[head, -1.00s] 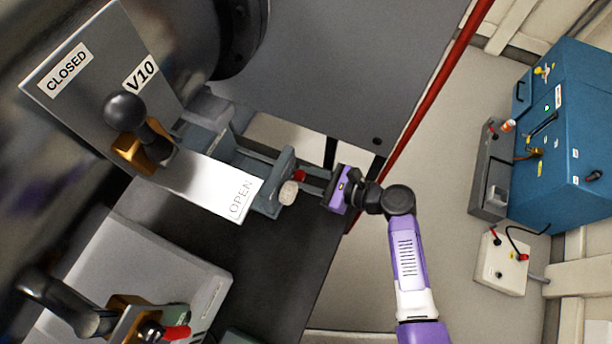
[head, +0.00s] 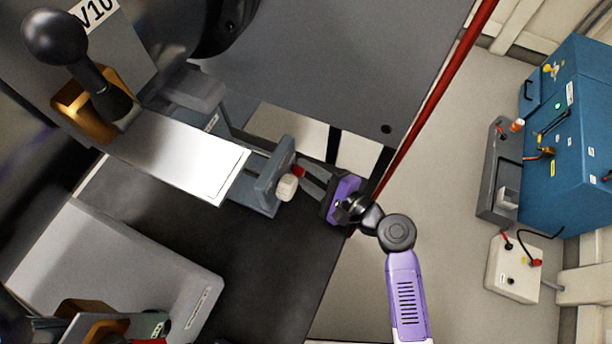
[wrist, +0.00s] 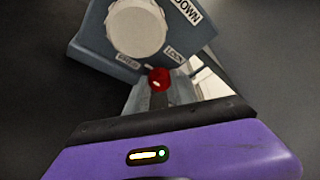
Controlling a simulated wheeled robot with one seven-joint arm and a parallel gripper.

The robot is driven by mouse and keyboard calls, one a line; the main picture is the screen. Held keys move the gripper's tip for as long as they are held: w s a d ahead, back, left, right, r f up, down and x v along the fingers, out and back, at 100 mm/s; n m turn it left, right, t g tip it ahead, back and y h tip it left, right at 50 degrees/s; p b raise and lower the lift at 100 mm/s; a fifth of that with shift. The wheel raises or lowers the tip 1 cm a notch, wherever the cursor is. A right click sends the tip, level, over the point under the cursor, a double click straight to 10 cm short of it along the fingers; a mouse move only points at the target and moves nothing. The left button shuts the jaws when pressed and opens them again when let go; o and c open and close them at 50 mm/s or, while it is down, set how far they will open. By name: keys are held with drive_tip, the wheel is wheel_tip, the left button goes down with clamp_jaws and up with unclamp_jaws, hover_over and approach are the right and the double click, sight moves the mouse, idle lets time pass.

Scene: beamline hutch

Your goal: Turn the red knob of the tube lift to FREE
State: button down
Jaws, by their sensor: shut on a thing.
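The tube lift is a blue-grey block (head: 264,172); it also shows in the wrist view (wrist: 92,42). On its face are a large whitish round knob (wrist: 136,27), which also shows in the head view (head: 287,187), and a small red knob (wrist: 159,78), which also shows in the head view (head: 298,171). A LOCK label lies up and right of the red knob; a label to its left is blurred. DOWN stands further up right. My gripper (wrist: 158,92) is shut on the red knob, seen end-on. The knob's pointing direction is unclear.
Left of the lift is a bright metal plate (head: 185,155) with a black ball-ended lever (head: 75,55). A grey box (head: 110,265) lies below it. A red pipe (head: 440,90) runs diagonally behind my gripper. A blue cabinet (head: 570,130) stands at right beyond open floor.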

drive_tip(key=shift+n+b, duration=0.3)
drive_tip(key=shift+b, duration=0.05)
idle(0.3)
drive_tip(key=c, duration=1.1)
unclamp_jaws()
drive_tip(key=shift+v, duration=3.9)
drive_tip(key=shift+s+f, duration=0.1)
